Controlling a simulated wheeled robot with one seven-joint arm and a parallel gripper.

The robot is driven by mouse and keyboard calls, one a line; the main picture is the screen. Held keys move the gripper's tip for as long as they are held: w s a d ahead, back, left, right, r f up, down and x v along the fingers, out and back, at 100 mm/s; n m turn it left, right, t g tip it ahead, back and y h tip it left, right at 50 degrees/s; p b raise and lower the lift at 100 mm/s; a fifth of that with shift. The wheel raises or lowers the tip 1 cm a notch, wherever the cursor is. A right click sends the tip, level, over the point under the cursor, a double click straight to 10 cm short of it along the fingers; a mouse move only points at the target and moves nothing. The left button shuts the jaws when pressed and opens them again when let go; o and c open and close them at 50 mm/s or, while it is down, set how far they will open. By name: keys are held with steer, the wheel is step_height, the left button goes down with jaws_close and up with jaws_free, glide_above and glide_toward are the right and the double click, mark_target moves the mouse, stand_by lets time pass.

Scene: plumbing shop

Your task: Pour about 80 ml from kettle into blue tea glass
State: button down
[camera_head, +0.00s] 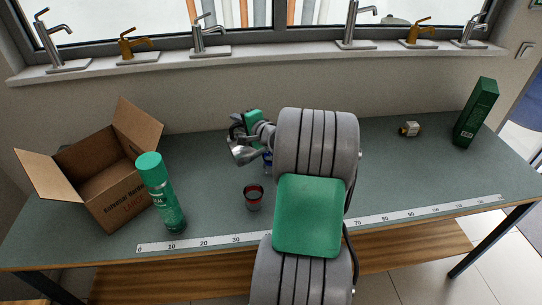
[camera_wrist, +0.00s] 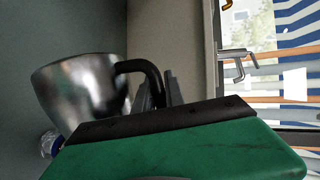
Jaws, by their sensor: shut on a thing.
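The metal kettle (camera_head: 242,153) is held over the table, left of my arm, and fills the left part of the wrist view (camera_wrist: 80,98). My gripper (camera_head: 252,125) is shut on its black handle (camera_wrist: 146,72), with the fingers also seen in the wrist view (camera_wrist: 166,92). How far the kettle is tilted is hard to tell, and no stream of liquid is visible. A small blue item (camera_head: 267,161), probably the blue tea glass, is mostly hidden behind my arm. A clear and blue piece also shows below the kettle in the wrist view (camera_wrist: 50,144).
A red glass (camera_head: 253,198) stands nearer the front edge. A green spray can (camera_head: 162,195) and an open cardboard box (camera_head: 122,192) are at left. A small brass fitting (camera_head: 410,129) and green box (camera_head: 476,113) are at right. A ruler strip (camera_head: 400,214) lies along the front.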

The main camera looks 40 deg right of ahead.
mark_target(230, 133)
steer(key=shift+s+d+r, duration=0.1)
steer(key=shift+d+r, duration=0.05)
steer(key=shift+d, duration=0.15)
steer(key=a, duration=0.2)
steer(key=w, duration=0.1)
steer(key=shift+a+f+n, duration=0.35)
steer(key=shift+a+n, duration=0.05)
steer(key=f+b, duration=0.1)
steer(key=a+f+n+g+h, duration=0.1)
steer(key=shift+w+a+f+b, duration=0.3)
steer(key=shift+w+f+b, duration=0.05)
steer(key=shift+w+b, duration=0.05)
steer(key=shift+a+r+n, duration=0.1)
steer(key=shift+a+n, duration=0.1)
steer(key=shift+n, duration=0.1)
steer(key=f, duration=0.1)
steer(key=f+n+b, duration=0.1)
steer(key=a+h+b, duration=0.1)
steer(key=shift+w+f+n+g, duration=0.35)
steer(key=shift+f+n+g, duration=0.05)
steer(key=shift+a, duration=0.1)
